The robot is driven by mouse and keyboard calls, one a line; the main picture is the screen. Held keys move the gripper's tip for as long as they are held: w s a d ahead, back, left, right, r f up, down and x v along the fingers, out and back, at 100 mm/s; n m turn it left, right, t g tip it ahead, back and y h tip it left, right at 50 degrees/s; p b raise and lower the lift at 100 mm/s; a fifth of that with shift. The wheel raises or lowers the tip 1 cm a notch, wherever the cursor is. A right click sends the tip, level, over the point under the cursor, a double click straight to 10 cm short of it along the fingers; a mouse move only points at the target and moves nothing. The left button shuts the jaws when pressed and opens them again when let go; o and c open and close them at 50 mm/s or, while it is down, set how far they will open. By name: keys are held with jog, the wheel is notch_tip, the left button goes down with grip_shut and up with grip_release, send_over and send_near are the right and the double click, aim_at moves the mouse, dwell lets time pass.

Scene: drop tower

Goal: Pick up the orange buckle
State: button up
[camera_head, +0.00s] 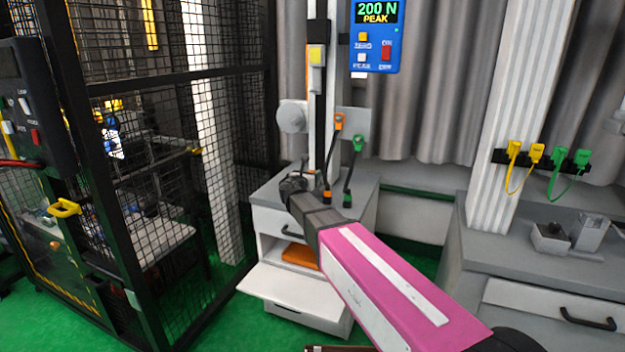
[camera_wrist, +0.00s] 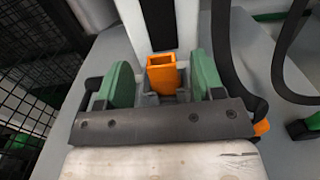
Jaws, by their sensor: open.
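The orange buckle (camera_wrist: 161,76), a hollow, box-shaped orange piece, stands upright in a small grey holder at the foot of a pale column in the wrist view. My gripper (camera_wrist: 164,82) is open, with one green finger on each side of it. Gaps show between the buckle and both fingers. In the head view my gripper (camera_head: 293,184) is over the left part of the grey cabinet top, in front of the column. The buckle is hidden behind it there.
Black straps with orange (camera_head: 327,195) and green (camera_head: 347,199) ends hang close right of my gripper. A mesh cage (camera_head: 170,150) stands left. The cabinet (camera_head: 268,222) has an open lower flap (camera_head: 295,285). A side counter (camera_head: 500,240) lies right.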

jog(key=shift+x, duration=0.85)
jog(key=c, duration=1)
jog(key=shift+r, duration=0.1)
